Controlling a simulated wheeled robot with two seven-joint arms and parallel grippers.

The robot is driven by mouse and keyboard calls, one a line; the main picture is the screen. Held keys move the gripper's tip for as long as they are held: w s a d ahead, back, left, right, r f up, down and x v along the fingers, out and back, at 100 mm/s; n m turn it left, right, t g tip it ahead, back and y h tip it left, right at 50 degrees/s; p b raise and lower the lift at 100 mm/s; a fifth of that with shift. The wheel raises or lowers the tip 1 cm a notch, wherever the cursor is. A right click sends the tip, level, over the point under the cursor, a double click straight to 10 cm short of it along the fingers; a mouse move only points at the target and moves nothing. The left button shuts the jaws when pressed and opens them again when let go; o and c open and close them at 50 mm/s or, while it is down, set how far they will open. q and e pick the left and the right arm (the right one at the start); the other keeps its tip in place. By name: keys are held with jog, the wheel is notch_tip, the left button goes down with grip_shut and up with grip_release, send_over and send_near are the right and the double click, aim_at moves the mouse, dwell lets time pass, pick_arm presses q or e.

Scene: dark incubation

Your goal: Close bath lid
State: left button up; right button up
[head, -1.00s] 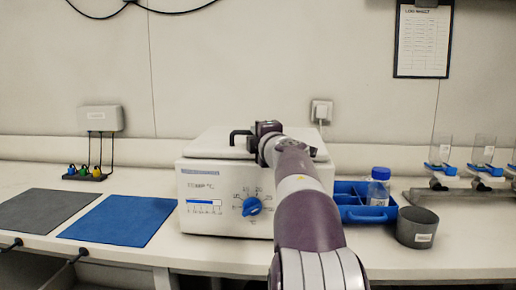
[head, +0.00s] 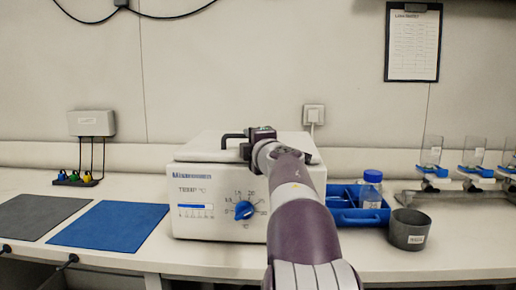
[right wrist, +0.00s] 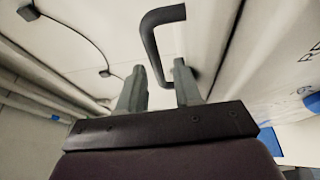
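The white bath (head: 215,215) stands on the bench, with a blue dial and a scale on its front. Its pale lid (head: 205,146) looks flat on top of the bath, partly hidden by my right arm. A black handle (head: 230,137) rises from the lid and also shows in the right wrist view (right wrist: 150,38). My right gripper (head: 250,143) is over the lid at the handle's right side. In the right wrist view its two fingers (right wrist: 160,85) stand apart, with one handle leg showing between them; contact cannot be told. My left gripper is out of view.
A blue divided caddy (head: 345,213) with a blue-capped bottle (head: 371,190) and a grey cup (head: 408,232) stand right of the bath. A blue mat (head: 110,222) and a grey mat (head: 38,215) lie left. Glass vessels (head: 432,152) stand on a rack at far right.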

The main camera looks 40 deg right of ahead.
jog(key=v, duration=1.1)
jog(key=shift+s+a, duration=0.15)
jog(key=shift+s, duration=0.2)
